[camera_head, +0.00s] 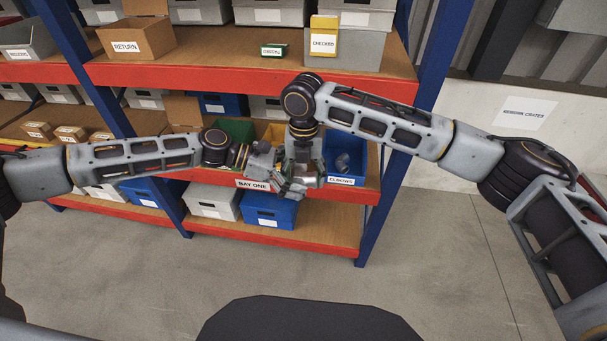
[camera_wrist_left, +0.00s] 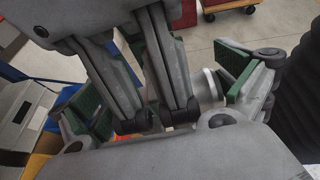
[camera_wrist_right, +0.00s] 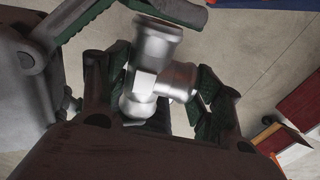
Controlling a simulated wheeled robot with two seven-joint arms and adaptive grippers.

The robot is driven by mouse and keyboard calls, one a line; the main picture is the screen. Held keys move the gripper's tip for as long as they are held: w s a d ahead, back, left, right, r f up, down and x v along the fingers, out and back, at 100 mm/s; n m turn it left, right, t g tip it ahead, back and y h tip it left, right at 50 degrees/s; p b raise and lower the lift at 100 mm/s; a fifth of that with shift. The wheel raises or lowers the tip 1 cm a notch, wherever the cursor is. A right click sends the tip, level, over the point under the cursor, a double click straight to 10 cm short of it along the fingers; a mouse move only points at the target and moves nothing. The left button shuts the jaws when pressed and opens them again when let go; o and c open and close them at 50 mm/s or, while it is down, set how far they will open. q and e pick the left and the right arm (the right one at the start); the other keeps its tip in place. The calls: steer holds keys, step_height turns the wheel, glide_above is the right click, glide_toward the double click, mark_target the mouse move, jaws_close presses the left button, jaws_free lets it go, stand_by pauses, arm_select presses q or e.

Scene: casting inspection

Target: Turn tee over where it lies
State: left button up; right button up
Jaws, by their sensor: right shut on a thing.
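The tee, a silver metal pipe fitting (camera_wrist_right: 157,70), is between the green-padded fingers of my right gripper (camera_wrist_right: 163,100) in the right wrist view. My right gripper is shut on it. One end of the tee points up in that picture and a branch points right. In the left wrist view part of the tee (camera_wrist_left: 206,88) shows beside the right gripper's fingers. My left gripper (camera_wrist_left: 165,95) has its padded fingers spread wide, open around the right gripper's fingers and the tee. In the head view both grippers (camera_head: 285,182) crowd together at the shelf front and largely hide the tee.
The grippers are in front of the red shelf edge labelled BAY ONE (camera_head: 253,184). A blue ELBOWS bin (camera_head: 341,181) with fittings stands just right. Blue and grey bins (camera_head: 270,208) sit on the lower shelf. A yellow CHECKED container (camera_head: 323,40) stands above. The floor in front is clear.

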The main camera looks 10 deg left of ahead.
arm_select(q)
steer(key=shift+a, duration=0.2)
steer(key=v, duration=1.1)
steer(key=shift+a+r, duration=0.2)
steer(key=shift+a, duration=0.05)
stand_by(0.6)
